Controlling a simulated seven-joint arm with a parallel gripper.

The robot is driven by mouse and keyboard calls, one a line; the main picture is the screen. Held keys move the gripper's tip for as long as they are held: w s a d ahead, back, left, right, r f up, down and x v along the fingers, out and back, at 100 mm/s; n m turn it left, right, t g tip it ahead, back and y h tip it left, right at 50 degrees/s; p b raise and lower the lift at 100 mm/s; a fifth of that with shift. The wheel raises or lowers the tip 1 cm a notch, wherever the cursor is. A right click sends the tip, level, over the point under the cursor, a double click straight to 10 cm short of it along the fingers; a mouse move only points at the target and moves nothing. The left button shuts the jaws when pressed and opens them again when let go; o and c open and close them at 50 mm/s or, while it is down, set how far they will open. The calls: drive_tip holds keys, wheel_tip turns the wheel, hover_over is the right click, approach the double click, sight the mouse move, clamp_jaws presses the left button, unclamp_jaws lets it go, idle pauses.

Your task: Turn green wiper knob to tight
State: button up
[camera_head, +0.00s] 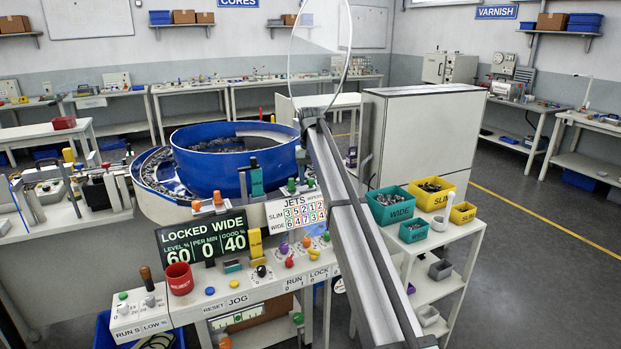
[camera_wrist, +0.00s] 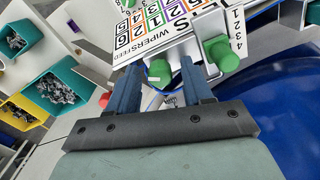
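In the wrist view, my gripper (camera_wrist: 160,85) has two blue fingers standing apart. A green knob (camera_wrist: 159,71) shows in the gap between them, near the fingertips. I cannot tell whether either finger touches it. A second, larger green knob (camera_wrist: 222,55) stands to the right of the fingers, by a white strip marked 1 to 4. The white card (camera_wrist: 160,25) lettered WIPERS and FEED lies just beyond the fingers. In the head view, small green knobs (camera_head: 291,185) show above the JETS card (camera_head: 296,211). I cannot make out my gripper there, nor read the wiper setting.
The blue bowl (camera_head: 222,165) stands behind the panel and fills the wrist view's right side. A grey rail (camera_head: 365,240) crosses the head view's front. Green bins (camera_head: 390,209) and a yellow bin (camera_head: 466,213) with parts stand to the right. The display (camera_head: 203,243) reads LOCKED WIDE.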

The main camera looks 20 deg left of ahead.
sight(310, 179)
wheel_tip(310, 179, up, 14)
idle(0.8)
drive_tip(key=shift+f, duration=0.15)
drive_tip(key=s+d+f+m, duration=0.1)
drive_tip(key=d+f, duration=1)
drive_tip(key=f, duration=0.5)
drive_tip(key=s+d+f+m, duration=0.1)
drive_tip(key=s+d+f, duration=0.5)
drive_tip(key=d+f, duration=0.45)
drive_tip(key=s+d+f+m, duration=0.1)
drive_tip(key=s+d+f, duration=0.4)
drive_tip(key=d+f, duration=0.5)
drive_tip(key=s+d+f+m, duration=0.1)
drive_tip(key=s+d+f, duration=0.6)
drive_tip(key=f, duration=0.4)
drive_tip(key=s+d+f+m, duration=0.1)
drive_tip(key=s+d+f, duration=0.55)
drive_tip(key=s, duration=0.25)
drive_tip(key=s+d+f+m, duration=0.1)
drive_tip(key=s+d+f, duration=0.5)
drive_tip(key=s, duration=0.4)
drive_tip(key=s+f+g, duration=0.3)
drive_tip(key=s+f, duration=0.6)
drive_tip(key=s, duration=0.5)
drive_tip(key=s+f+g, duration=0.3)
drive_tip(key=s+f, duration=0.6)
drive_tip(key=s, duration=0.5)
drive_tip(key=shift+s+d+f+g, duration=0.2)
drive_tip(key=shift+d+f+g, duration=0.05)
drive_tip(key=shift+d+g, duration=0.15)
